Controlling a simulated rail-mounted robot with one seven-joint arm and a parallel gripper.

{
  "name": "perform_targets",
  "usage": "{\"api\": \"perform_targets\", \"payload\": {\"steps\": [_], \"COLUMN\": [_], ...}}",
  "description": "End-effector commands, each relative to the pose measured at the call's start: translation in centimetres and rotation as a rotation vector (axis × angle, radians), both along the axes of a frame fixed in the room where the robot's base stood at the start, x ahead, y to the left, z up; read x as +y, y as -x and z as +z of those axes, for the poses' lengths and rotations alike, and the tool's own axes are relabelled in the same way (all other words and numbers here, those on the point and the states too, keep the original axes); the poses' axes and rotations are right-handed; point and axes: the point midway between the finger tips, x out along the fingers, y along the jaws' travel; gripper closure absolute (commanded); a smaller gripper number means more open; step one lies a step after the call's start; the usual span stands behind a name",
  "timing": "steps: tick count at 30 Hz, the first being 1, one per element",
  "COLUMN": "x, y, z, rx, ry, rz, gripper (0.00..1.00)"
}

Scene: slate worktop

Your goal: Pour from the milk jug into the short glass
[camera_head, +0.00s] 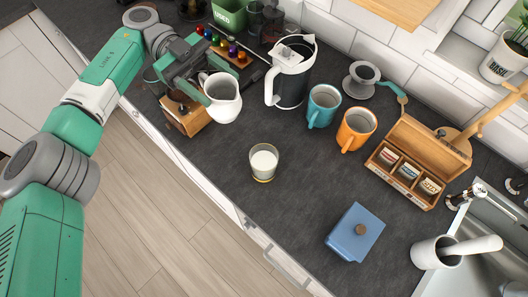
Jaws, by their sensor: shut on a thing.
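The milk jug (223,108) is white, at the upper left of the worktop, with its mouth facing up and its body close to upright. My gripper (203,88) is shut on the jug from its left side, at the handle; the fingertips are partly hidden. I cannot tell whether the jug's base touches the worktop. The short glass (263,163) is clear and stands upright on the worktop, below and to the right of the jug and apart from it. White liquid shows inside the glass.
A wooden box (187,119) stands beside the jug. A white-handled kettle (291,84), a teal mug (322,107) and an orange mug (355,130) stand behind the glass. A tea box (411,170) and blue canister (354,233) lie right. Worktop around the glass is clear.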

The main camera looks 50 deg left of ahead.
Motion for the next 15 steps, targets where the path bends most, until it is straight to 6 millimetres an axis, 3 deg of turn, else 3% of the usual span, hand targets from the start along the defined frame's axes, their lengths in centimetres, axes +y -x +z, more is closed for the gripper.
{"api": "perform_targets", "payload": {"steps": [1,15], "x": [0.2,0.9], "y": [0.1,0.1], "z": [-0.7,0.6], "rx": [-0.004,-0.027], "ry": [0.008,0.096], "rz": [-0.001,0.000], "gripper": [0.82,0.82]}}
